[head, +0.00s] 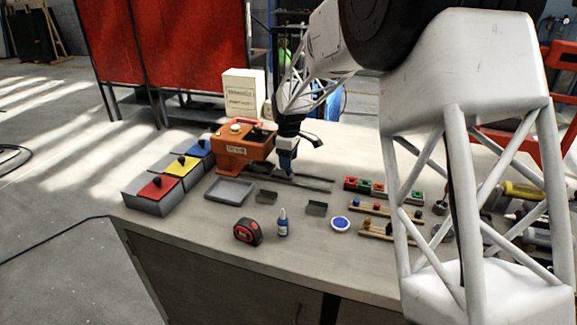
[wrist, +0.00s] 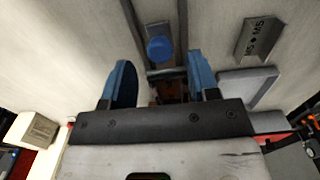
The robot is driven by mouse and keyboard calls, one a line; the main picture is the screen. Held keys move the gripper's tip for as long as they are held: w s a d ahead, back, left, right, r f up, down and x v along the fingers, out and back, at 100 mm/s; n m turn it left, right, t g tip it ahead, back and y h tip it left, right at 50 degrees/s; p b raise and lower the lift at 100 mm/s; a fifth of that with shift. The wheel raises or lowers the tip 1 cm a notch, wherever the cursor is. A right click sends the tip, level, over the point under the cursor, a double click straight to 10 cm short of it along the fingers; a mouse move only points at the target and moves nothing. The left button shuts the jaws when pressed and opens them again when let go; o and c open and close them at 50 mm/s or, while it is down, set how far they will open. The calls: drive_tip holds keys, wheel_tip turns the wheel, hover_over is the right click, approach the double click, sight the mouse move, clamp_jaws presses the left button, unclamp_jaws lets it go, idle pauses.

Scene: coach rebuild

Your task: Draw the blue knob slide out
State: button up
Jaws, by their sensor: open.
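The blue knob (wrist: 159,48) shows in the wrist view on a narrow grey slide (wrist: 156,30) that lies between two dark rails (wrist: 130,22). My gripper (wrist: 161,80) is open, with one blue finger to each side of the slide's line. The knob is just beyond the fingertips, near the middle of the gap, and nothing is between the fingers' grip. In the head view my gripper (head: 286,160) is low over the rails (head: 312,182), beside the orange housing (head: 240,150). I cannot make out the knob there.
Lidded boxes with red (head: 157,187), yellow and blue tops stand left. Peg boards (head: 385,208) are right.

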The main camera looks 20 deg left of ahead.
drive_tip(key=shift+f, duration=1.4)
drive_tip(key=shift+c, duration=0.3)
clamp_jaws()
